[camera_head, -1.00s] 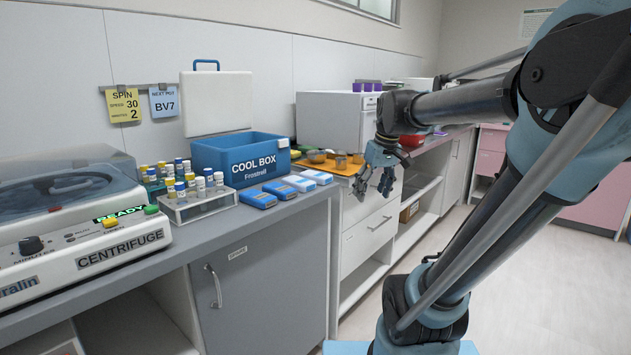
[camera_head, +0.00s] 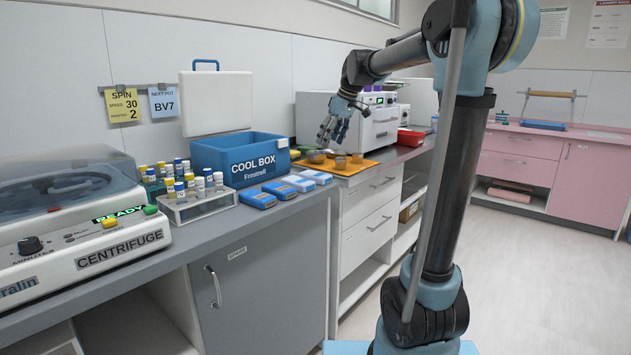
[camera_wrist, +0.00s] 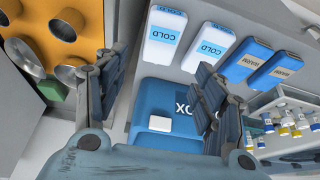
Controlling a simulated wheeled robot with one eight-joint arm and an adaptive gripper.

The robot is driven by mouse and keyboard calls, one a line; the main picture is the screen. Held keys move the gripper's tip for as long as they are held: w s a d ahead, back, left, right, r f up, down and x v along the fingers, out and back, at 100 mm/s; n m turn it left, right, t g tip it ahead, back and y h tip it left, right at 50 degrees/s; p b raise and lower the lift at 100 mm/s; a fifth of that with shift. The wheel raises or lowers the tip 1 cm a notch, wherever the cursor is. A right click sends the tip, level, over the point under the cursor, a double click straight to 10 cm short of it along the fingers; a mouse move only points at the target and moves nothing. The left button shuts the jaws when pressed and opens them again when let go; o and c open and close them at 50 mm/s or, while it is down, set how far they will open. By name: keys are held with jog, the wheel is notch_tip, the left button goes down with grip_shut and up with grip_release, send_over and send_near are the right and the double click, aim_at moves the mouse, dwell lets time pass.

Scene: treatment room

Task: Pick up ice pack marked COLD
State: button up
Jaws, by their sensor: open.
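Two pale white-and-blue ice packs marked COLD (camera_wrist: 164,38) (camera_wrist: 208,47) lie side by side on the counter in the wrist view. In the head view these pale packs (camera_head: 298,183) (camera_head: 316,176) lie right of the blue ones. Two blue packs marked WARM (camera_wrist: 246,62) (camera_wrist: 275,71) lie beside them; they also show in the head view (camera_head: 257,199) (camera_head: 280,190). My gripper (camera_head: 331,138) is open and empty, above the counter near the orange tray. In the wrist view its fingers (camera_wrist: 163,72) are spread, with the COLD packs beyond the fingertips.
The open blue cool box (camera_head: 241,160) stands behind the packs. An orange tray (camera_head: 352,167) with metal bowls stands to their right. A rack of vials (camera_head: 205,203) and the centrifuge (camera_head: 75,235) stand to the left. The counter in front of the packs is clear.

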send_over(316, 174)
jog(key=d, duration=0.2)
jog(key=f, duration=0.6)
jog(key=s+f, duration=0.1)
jog(key=f, duration=0.2)
jog(key=shift+d, duration=0.2)
jog(key=shift+a+x, duration=0.2)
jog(key=shift+x, duration=2.5)
jog(key=shift+r, duration=0.1)
jog(key=c, duration=0.9)
